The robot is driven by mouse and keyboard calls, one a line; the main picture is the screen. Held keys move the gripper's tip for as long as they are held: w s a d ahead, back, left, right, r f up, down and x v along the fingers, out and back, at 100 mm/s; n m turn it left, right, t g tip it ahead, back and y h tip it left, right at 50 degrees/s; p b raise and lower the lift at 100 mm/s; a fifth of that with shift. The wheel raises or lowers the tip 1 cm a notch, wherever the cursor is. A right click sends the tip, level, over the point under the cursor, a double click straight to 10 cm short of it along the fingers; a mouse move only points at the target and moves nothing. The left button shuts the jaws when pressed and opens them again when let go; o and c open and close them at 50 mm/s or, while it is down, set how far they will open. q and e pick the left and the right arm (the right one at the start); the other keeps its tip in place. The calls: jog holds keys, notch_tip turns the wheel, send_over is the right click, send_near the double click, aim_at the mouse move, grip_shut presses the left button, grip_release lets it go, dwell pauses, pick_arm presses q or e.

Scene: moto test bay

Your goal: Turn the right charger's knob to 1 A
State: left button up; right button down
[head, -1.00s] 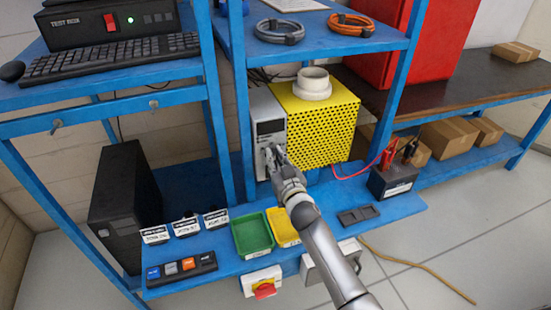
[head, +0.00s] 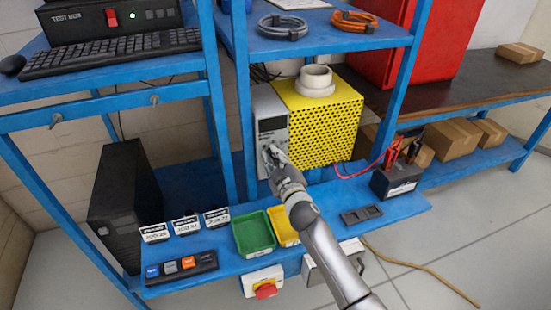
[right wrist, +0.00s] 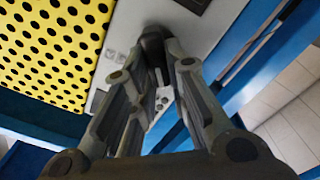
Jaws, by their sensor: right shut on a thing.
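The grey charger (head: 270,108) stands upright on the blue shelf, left of the yellow perforated box, with a dark display on its upper front. My right gripper (head: 269,153) reaches up to the lower part of the charger's front. In the right wrist view, my right gripper (right wrist: 158,70) is shut on a black knob (right wrist: 155,42) on the charger's pale front panel (right wrist: 122,45). The knob's setting and its scale marks cannot be read; the fingers cover much of it. My left gripper is not in view.
The yellow perforated box (head: 330,125) stands right beside the charger. A dark battery (head: 396,182) with red and black clamps is to the right. Green (head: 254,233) and yellow (head: 284,227) trays lie in front.

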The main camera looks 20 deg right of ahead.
jog(key=shift+r+n, duration=0.2)
jog(key=shift+n, duration=0.4)
jog(key=c, duration=1.5)
grip_release()
jog(key=shift+o, duration=0.4)
jog(key=shift+w+f, duration=0.1)
jog(key=shift+f, duration=0.05)
jog(key=shift+a+f, duration=0.1)
jog(key=s, duration=1.2)
jog(key=shift+d, duration=0.25)
